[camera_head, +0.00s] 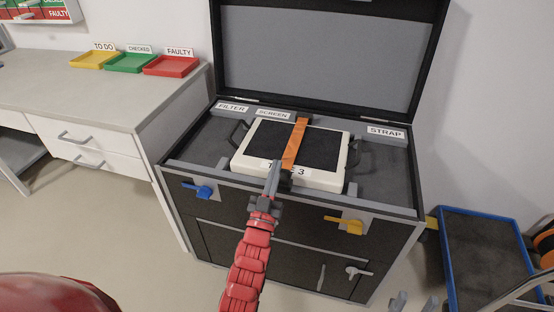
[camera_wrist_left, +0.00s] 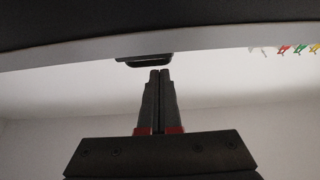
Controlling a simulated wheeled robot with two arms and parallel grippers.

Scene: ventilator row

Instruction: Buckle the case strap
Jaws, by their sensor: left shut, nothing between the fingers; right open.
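The open case (camera_head: 190,172) holds a white device (camera_head: 318,180) with a dark screen. An orange strap (camera_head: 296,143) runs over it from back to front, its near end by a small dark piece (camera_head: 286,178), partly hidden, at the front edge. My left gripper (camera_head: 275,166) is shut and empty, its tips overlapping the device's front edge near the strap; contact is unclear. In the left wrist view, the shut fingers (camera_wrist_left: 160,72) point at a dark bracket-like part (camera_wrist_left: 144,60) under a pale edge. My right gripper (camera_head: 414,302) is open at the bottom edge, mostly cut off.
The case lid (camera_head: 325,50) stands open behind. Labels read FILTER, SCREEN and STRAP (camera_head: 386,132). Blue (camera_head: 204,191) and yellow (camera_head: 345,226) latches sit on the front. A counter with yellow, green and red trays (camera_head: 171,66) is at left; a blue-rimmed cart (camera_head: 485,260) is at right.

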